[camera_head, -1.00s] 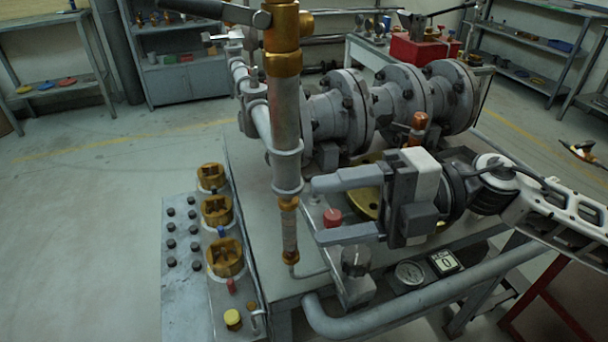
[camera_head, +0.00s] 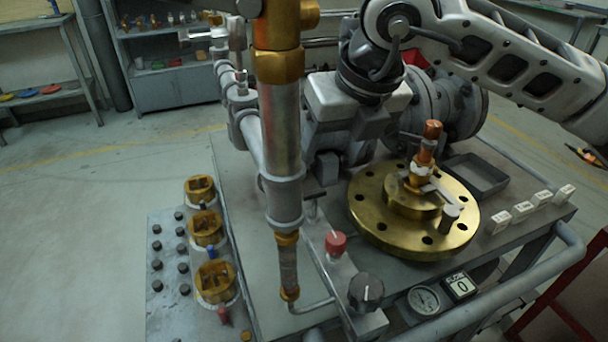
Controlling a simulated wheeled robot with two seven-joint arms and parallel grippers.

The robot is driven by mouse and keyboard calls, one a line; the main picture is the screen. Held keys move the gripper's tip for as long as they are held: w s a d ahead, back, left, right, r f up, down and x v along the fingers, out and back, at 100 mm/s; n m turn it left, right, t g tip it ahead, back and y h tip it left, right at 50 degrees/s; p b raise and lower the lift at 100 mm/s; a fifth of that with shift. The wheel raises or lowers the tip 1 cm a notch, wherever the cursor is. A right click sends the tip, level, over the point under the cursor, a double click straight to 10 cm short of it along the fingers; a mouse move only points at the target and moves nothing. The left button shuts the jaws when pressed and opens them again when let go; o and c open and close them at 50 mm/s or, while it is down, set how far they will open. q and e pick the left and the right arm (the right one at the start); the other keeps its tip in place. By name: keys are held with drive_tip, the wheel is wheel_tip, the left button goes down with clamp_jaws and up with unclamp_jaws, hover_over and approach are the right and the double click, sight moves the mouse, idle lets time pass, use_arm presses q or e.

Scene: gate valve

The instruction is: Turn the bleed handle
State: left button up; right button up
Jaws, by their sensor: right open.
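A vertical grey pipe (camera_head: 283,140) with a brass valve body (camera_head: 278,35) on top stands at centre left. Only a grey stub (camera_head: 250,8) of the lever on that valve shows at the top edge; the rest is out of frame. I cannot tell for sure which part is the bleed handle. My right gripper (camera_head: 347,125) is beside the pipe on its right, in front of the grey flanged valve line (camera_head: 425,100). It is open, with its fingers mostly hidden, and no thing shows between them. My left gripper is not in view.
A brass flange (camera_head: 375,222) with a copper-topped stem (camera_head: 430,140) sits on the bench. A red knob (camera_head: 336,242), black knob (camera_head: 366,291) and gauge (camera_head: 424,299) are in front. Brass sockets (camera_head: 215,282) line the left panel. A grey tray (camera_head: 478,174) lies at right.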

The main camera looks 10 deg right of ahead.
sight(315, 192)
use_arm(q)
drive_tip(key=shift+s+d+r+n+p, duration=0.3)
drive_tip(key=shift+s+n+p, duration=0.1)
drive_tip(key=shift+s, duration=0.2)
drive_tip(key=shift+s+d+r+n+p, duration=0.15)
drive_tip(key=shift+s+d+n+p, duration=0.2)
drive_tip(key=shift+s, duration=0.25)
use_arm(e)
drive_tip(key=shift+h, duration=0.4)
drive_tip(key=x, duration=1.4)
drive_tip(key=shift+w+a+f, duration=0.25)
drive_tip(key=shift+a+f, duration=0.05)
drive_tip(key=shift+a, duration=0.05)
drive_tip(key=c, duration=1)
